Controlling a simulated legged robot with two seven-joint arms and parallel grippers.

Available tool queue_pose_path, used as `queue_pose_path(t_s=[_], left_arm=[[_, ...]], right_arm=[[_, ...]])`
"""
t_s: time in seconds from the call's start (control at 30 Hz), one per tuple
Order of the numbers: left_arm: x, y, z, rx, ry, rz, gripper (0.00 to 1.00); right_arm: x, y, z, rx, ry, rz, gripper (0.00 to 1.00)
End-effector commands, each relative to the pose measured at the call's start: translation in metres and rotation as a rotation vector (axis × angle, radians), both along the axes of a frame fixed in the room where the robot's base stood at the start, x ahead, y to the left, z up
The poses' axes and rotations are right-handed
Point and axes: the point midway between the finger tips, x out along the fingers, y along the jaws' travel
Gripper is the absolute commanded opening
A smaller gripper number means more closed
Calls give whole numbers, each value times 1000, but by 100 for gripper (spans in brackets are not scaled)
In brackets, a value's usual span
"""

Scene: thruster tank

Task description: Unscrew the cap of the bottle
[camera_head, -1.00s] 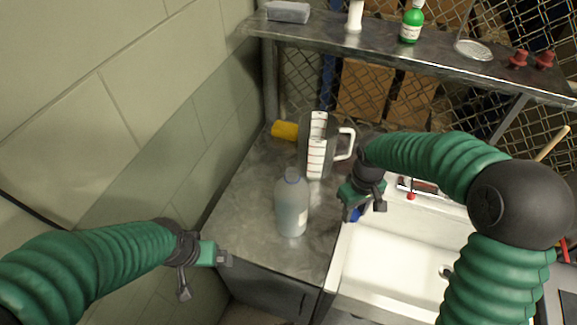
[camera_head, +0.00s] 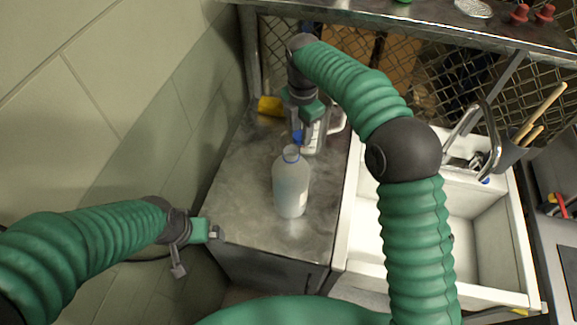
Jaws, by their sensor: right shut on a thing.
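A translucent bottle (camera_head: 291,190) stands upright on the grey metal counter. Its neck is bare of a cap and has a blue ring around it. My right gripper (camera_head: 297,131) is shut on the blue cap (camera_head: 297,138), just above and slightly behind the bottle's neck. I cannot tell whether the cap touches the neck. My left gripper (camera_head: 199,252) is open and empty, low to the left of the counter, apart from the bottle.
A white sink (camera_head: 400,262) adjoins the counter on the right, with a faucet (camera_head: 490,140) behind it. A measuring jug (camera_head: 337,121), partly hidden by my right gripper, and a yellow object (camera_head: 269,106) stand at the back. A metal shelf (camera_head: 400,22) runs above.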

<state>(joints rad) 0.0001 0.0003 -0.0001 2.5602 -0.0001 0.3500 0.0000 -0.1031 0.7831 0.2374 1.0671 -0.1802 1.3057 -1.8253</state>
Motion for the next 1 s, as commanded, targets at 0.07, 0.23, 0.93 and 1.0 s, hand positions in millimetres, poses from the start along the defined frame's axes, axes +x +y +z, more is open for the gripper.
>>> queue_pose_path(t_s=[0.07, 0.23, 0.93, 1.0], left_arm=[[0, 0, 0, 0, 0, 0, 100], [0, 0, 3, 0, -1, 0, 100], [0, 0, 9, 0, 0, 0, 100], [0, 0, 9, 0, -1, 0, 100]], right_arm=[[-2, -1, -23, -2, 7, -1, 0], [-1, -3, -79, 0, 8, -3, 0], [0, -2, -165, -1, 1, -5, 0], [-1, -2, -167, 0, 1, -5, 0]])
